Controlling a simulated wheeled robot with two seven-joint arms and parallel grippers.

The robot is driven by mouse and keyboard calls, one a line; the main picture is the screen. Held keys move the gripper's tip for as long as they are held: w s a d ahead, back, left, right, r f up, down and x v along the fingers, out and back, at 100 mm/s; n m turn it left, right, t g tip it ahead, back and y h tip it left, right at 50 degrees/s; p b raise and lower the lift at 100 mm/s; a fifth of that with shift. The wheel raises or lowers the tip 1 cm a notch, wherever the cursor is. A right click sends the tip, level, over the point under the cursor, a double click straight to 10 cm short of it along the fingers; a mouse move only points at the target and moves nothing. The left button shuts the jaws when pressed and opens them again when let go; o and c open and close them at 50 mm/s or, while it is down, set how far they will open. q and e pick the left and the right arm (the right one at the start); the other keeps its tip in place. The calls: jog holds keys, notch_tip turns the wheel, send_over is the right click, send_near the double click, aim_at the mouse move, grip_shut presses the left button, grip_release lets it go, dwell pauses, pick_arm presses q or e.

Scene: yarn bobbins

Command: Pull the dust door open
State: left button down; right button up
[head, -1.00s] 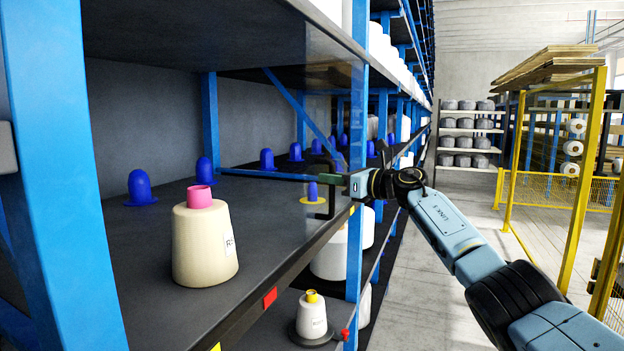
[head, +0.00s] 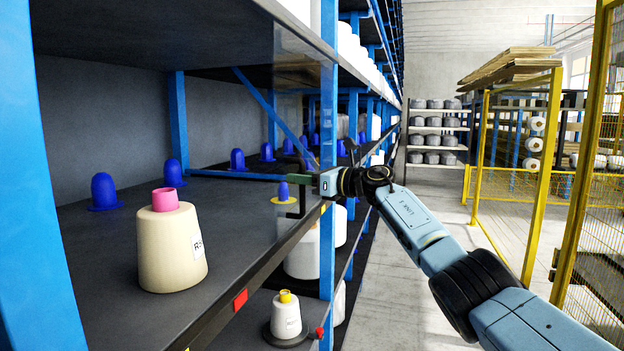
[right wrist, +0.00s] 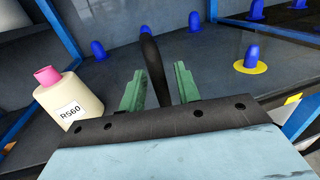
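The dust door is a faint see-through pane (head: 303,95) at the front of the blue-framed rack, hard to make out. A dark curved bar, seemingly its handle (right wrist: 152,70), shows in the right wrist view. My right gripper (head: 292,188) is at the rack's front, beside a blue upright. In the right wrist view its two green fingers (right wrist: 160,85) are apart, with the bar between them. A gap shows on the bar's right side, so the fingers do not look closed on it. My left gripper is out of view.
A cream bobbin with a pink top (head: 172,245) stands on the shelf (head: 110,310), left of the gripper. Several blue pegs (head: 104,192) stand behind, one on a yellow ring (right wrist: 252,67). A yellow fence (head: 545,170) stands right; the aisle floor (head: 400,310) is clear.

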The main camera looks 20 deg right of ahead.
jog(key=b+v, duration=0.3)
jog(key=v, duration=1)
jog(key=shift+s, duration=0.2)
jog(key=shift+d, duration=0.15)
